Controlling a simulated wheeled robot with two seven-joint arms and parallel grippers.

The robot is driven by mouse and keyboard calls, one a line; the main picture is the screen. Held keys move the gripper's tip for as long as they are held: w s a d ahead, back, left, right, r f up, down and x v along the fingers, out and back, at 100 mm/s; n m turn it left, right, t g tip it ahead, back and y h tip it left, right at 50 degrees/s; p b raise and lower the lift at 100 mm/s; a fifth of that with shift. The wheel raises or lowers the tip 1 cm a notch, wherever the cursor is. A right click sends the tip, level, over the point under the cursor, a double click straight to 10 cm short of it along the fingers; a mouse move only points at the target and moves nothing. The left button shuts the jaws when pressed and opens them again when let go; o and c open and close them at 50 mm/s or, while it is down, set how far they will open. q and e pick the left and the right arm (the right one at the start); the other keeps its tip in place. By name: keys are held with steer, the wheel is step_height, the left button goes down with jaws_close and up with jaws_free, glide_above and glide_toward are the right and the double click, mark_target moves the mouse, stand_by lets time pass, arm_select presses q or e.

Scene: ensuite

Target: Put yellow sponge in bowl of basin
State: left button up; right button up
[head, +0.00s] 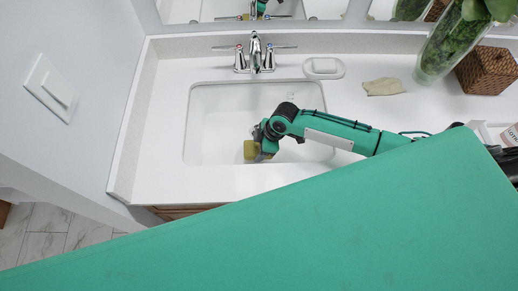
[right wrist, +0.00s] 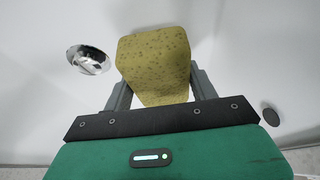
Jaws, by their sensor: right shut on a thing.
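The yellow sponge (head: 251,149) is held by my right gripper (head: 262,146), over the front part of the white basin bowl (head: 215,110) in the head view. In the right wrist view the sponge (right wrist: 155,62) sits between the two fingers of the right gripper (right wrist: 158,92), which are shut on it. The basin's white surface and its round metal drain (right wrist: 88,60) show around it. I cannot tell whether the sponge touches the bowl's floor. My left gripper is not in view.
A chrome faucet (head: 255,52) with two handles stands behind the bowl. A soap dish (head: 323,68), a pale yellowish cloth-like piece (head: 384,87), a glass vase of greenery (head: 440,50) and a wicker box (head: 487,70) stand to the right. A wall bounds the left.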

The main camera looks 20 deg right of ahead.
steer(key=shift+f, duration=1.15)
steer(key=shift+f, duration=0.1)
steer(key=o, duration=0.9)
steer(key=b+v, duration=0.1)
steer(key=v, duration=1.1)
steer(key=shift+b, duration=0.3)
